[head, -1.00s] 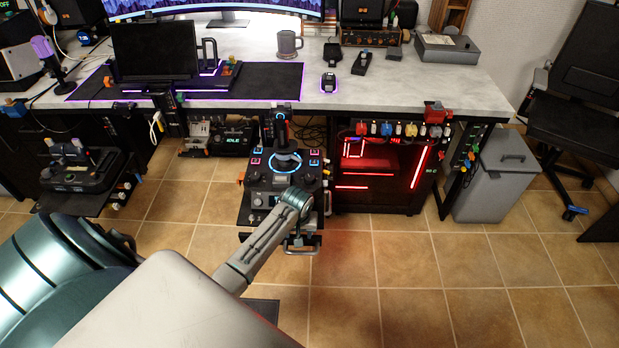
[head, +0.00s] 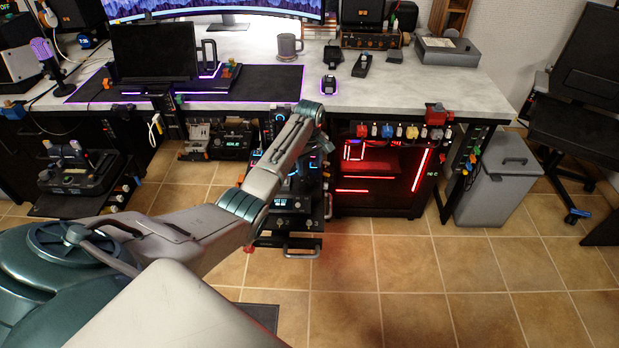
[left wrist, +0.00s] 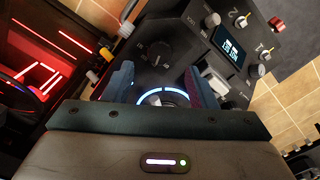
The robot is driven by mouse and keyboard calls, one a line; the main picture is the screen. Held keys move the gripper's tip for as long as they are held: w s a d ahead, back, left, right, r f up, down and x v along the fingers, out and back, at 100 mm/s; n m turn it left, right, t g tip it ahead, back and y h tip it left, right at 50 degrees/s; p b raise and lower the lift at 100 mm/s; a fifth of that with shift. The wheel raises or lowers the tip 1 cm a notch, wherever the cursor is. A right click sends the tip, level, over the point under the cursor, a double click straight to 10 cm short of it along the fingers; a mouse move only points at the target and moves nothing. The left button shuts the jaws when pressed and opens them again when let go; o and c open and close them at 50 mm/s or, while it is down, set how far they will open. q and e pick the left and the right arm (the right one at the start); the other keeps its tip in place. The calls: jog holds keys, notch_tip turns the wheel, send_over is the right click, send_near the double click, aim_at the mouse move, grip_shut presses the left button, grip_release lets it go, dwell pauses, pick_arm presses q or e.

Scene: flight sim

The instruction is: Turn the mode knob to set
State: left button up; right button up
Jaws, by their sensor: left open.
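The dark flight control panel (head: 262,217) stands in front of the desk, partly hidden behind my left arm in the head view. The left wrist view shows it up close, with a black round knob (left wrist: 160,52) with printed marks around it. I cannot read those labels, so I cannot confirm it is the mode knob. Contact cannot be told.
A blue-lit ring (left wrist: 162,97) shows between the fingers, partly hidden by my gripper. A light lever (left wrist: 212,82) stands close by the right finger. A red-lit computer case (head: 380,180) stands right of the panel. Tiled floor (head: 430,270) in front is clear.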

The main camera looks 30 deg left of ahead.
aim_at(310, 180)
pick_arm(q)
notch_tip(310, 180, down, 5)
jog(key=shift+r, duration=0.2)
jog(key=shift+f+b, duration=0.3)
jog(key=shift+f, duration=0.25)
jog(key=c, duration=1)
jog(key=m+p, duration=0.4)
jog(key=m, duration=0.4)
jog(key=shift+p, duration=0.35)
jog(key=m, duration=0.3)
jog(key=shift+m+p, duration=0.35)
jog(key=shift+m, duration=0.05)
jog(key=m, duration=0.4)
pick_arm(e)
jog(key=s+d+f, duration=0.1)
jog(key=s+f, duration=0.8)
jog(key=f, duration=0.3)
jog(key=shift+d, duration=0.35)
jog(key=shift+s+f+g, duration=0.1)
jog(key=shift+f+g, duration=0.1)
jog(key=shift+g, duration=0.1)
